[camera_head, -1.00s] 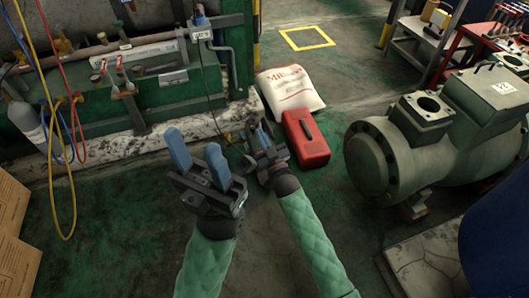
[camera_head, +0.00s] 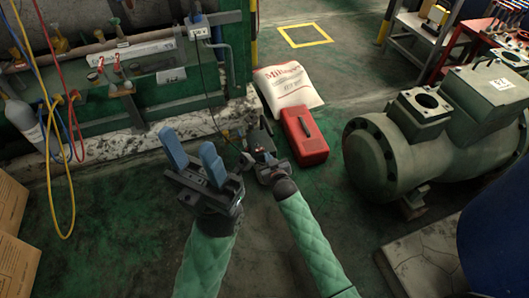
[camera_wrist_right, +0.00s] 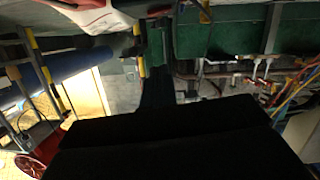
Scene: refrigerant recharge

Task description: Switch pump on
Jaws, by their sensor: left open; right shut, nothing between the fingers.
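I cannot clearly make out the pump. A dark shape with a small orange-red spot shows around my right gripper (camera_head: 267,128), and I cannot tell it apart from the gripper. The right gripper is low over the floor, left of the red toolbox, with its fingers shut and nothing between them. In the right wrist view a dark blue finger (camera_wrist_right: 156,62) points away above the large black gripper body. My left gripper (camera_head: 193,158) is open and empty, left of the right one, its two blue fingers apart. No switch can be made out.
A red toolbox (camera_head: 305,136) and a white sack (camera_head: 290,87) lie close beyond my right gripper. A black cable (camera_head: 211,108) runs down from a wall box. A large green compressor (camera_head: 432,140) stands right. Yellow hose (camera_head: 52,165) and gas pipes are left.

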